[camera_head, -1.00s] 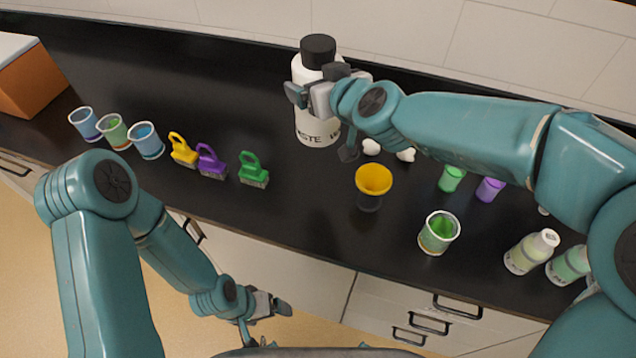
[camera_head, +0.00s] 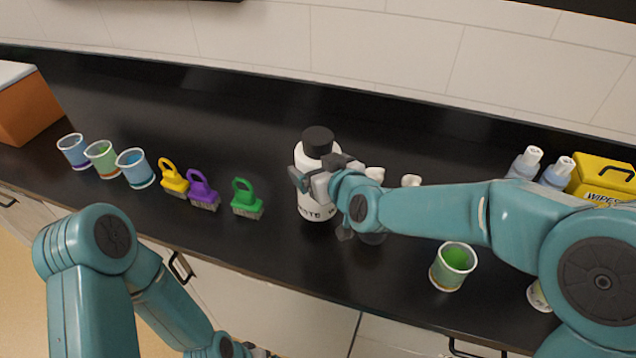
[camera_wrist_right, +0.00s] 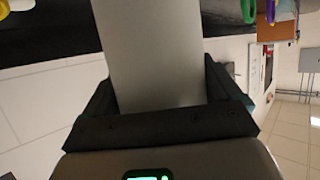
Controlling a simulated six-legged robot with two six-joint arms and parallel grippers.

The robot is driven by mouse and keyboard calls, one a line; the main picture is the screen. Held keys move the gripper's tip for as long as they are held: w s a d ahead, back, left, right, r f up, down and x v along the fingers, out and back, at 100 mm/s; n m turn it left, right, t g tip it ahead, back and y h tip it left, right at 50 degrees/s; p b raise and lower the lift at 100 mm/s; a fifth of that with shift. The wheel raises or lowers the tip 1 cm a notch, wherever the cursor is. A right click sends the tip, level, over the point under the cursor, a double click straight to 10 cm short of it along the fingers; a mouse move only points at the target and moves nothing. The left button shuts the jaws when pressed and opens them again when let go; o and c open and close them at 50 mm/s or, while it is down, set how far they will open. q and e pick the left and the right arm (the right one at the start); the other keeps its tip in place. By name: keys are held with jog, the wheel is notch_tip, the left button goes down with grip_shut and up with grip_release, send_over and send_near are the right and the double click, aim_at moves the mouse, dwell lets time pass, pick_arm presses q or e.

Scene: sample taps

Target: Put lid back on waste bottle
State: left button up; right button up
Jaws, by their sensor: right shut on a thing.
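The white waste bottle (camera_head: 310,208) stands upright near the middle of the bench, with its lettering partly covered by my gripper. A black lid (camera_head: 318,141) sits on top of it. My right gripper (camera_head: 312,182) is shut on the bottle's side, below the lid. In the right wrist view a plain grey surface of the bottle (camera_wrist_right: 153,55) fills the space between the fingers. I cannot tell whether the bottle touches the bench. My left gripper (camera_head: 262,353) is low at the bottom edge, mostly cut off, away from the bottle.
Yellow (camera_head: 173,181), purple (camera_head: 202,190) and green (camera_head: 246,198) brushes stand left of the bottle. Three cups (camera_head: 103,160) are farther left. A green-filled cup (camera_head: 453,266) is at right, near a yellow wipes box (camera_head: 603,180). The bench (camera_head: 240,120) behind the bottle is clear.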

jog(key=shift+d, duration=0.15)
notch_tip(320, 180, down, 4)
jog(key=shift+w+f, duration=0.1)
dwell(0.4)
